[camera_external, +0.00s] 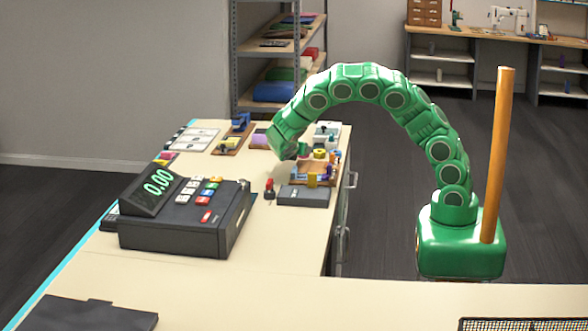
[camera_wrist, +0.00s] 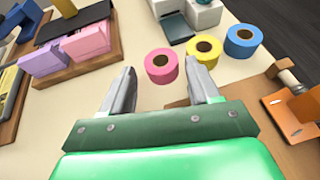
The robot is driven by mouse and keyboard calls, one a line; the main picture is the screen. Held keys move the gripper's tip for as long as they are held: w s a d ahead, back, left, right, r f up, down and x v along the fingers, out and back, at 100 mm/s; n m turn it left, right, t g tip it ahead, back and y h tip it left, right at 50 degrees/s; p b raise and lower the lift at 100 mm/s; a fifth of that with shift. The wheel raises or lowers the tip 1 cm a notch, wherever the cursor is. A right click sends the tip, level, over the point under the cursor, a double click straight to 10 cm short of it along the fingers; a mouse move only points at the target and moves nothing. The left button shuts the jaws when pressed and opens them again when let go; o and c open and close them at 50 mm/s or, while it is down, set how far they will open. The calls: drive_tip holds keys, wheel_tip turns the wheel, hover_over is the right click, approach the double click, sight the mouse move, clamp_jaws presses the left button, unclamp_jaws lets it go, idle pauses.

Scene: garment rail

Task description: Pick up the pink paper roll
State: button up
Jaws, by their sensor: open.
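The pink paper roll (camera_wrist: 151,73) stands on end on the pale counter, its brown core hole facing up in the wrist view. My gripper (camera_wrist: 161,68) is open and empty, and the roll shows between and just beyond its fingertips, slightly apart from them. A yellow roll (camera_wrist: 207,61) stands close to the right of the pink roll, near the right fingertip. A blue roll (camera_wrist: 240,50) is farther right. In the external view my gripper (camera_external: 291,153) hangs low over the counter's far part; I cannot make out the pink roll there.
A wooden tray with pink and purple blocks (camera_wrist: 86,45) is on the left. An orange part (camera_wrist: 304,110) on a brown board is at the right. White and grey devices (camera_wrist: 202,13) stand behind the rolls. A cash register (camera_external: 185,225) stands nearer on the counter.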

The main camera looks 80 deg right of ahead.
drive_tip(key=x, duration=0.3)
drive_tip(key=shift+s+f, duration=0.1)
drive_tip(key=shift+f, duration=0.1)
drive_tip(key=shift+c, duration=0.2)
drive_tip(key=c, duration=0.8)
drive_tip(key=shift+o, duration=0.2)
